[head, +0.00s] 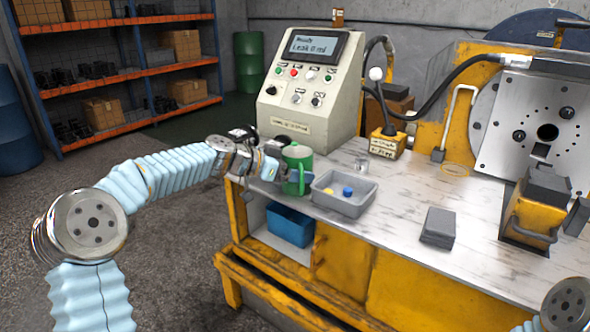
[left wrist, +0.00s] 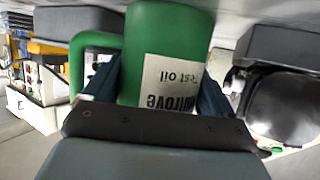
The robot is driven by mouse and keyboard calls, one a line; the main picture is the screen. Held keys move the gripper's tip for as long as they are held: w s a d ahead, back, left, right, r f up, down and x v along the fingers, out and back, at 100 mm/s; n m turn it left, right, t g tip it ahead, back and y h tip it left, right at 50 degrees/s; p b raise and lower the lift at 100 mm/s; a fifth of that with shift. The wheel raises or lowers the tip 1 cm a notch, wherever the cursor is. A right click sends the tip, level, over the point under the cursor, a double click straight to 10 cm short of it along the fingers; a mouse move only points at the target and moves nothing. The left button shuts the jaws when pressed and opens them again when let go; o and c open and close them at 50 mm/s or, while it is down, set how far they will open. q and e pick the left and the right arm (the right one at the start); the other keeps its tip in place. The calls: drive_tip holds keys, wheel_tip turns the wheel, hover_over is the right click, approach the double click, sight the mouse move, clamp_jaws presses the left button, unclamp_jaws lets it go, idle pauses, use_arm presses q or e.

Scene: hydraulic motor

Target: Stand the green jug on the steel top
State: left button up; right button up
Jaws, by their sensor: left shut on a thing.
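The green jug (head: 304,163) is upright at the left end of the steel top (head: 382,215), next to a grey tray. My left gripper (head: 284,173) is shut on the jug and comes at it from the left. In the left wrist view the jug (left wrist: 168,42) sits between the two fingers (left wrist: 160,88), its handle to the left and its white label upside down in the picture. I cannot tell whether the jug's base touches the steel top. My right gripper is out of view; only part of that arm shows at the lower right.
The grey tray (head: 355,206) with small blue and yellow items stands just right of the jug. A control box (head: 306,89) stands behind it. A grey block (head: 438,228) lies further right, near the front edge. Bare steel lies between tray and block.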

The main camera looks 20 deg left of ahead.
use_arm(q)
drive_tip(key=o, duration=1.2)
drive_tip(key=b+v, duration=0.2)
drive_tip(key=v, duration=1)
